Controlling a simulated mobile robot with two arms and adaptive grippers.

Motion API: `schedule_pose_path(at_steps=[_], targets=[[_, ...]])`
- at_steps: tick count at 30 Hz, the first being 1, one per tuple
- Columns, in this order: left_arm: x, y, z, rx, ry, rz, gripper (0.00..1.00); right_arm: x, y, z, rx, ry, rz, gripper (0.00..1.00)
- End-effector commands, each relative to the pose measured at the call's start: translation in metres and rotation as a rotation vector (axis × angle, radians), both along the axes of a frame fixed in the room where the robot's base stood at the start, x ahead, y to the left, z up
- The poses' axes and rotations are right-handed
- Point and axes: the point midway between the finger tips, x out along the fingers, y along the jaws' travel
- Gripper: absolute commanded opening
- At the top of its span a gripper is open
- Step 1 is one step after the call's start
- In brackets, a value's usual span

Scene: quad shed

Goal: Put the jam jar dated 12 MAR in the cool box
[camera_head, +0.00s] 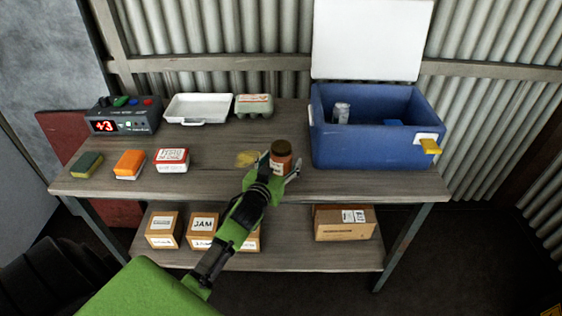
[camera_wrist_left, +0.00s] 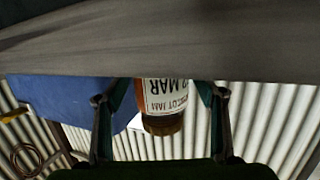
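A jam jar (camera_head: 281,153) with a brown lid stands upright on the workbench. In the left wrist view the jar (camera_wrist_left: 164,100) shows upside down, its white label reading "2 MAR" and what looks like apricot jam; the first character is cut off. My left gripper (camera_head: 280,170) is open at the jar, with one finger on each side. The left wrist view shows gaps between the jar and both fingers of the gripper (camera_wrist_left: 165,100). The blue cool box (camera_head: 362,151) stands open to the right, its white lid (camera_head: 368,40) raised. My right gripper is out of view.
The bench (camera_head: 215,185) also holds a display unit (camera_head: 123,116), a white tray (camera_head: 198,108), an egg carton (camera_head: 254,105), a sponge (camera_head: 87,165) and small boxes. A silvery can (camera_head: 342,112) is inside the cool box. Cardboard boxes (camera_head: 344,224) sit on the lower shelf.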

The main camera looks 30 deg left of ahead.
Motion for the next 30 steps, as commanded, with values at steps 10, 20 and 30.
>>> schedule_pose_path(at_steps=[10, 20, 30], targets=[[-0.006, -0.002, 0.002, 0.0, 0.001, 0.0, 0.63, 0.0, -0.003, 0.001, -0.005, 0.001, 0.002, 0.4], [-0.068, -0.016, 0.014, -0.003, 0.002, 0.0, 0.63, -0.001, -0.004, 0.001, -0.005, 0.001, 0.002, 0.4], [-0.112, -0.026, 0.024, -0.001, 0.001, 0.001, 0.63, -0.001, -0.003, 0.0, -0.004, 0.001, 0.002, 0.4]])
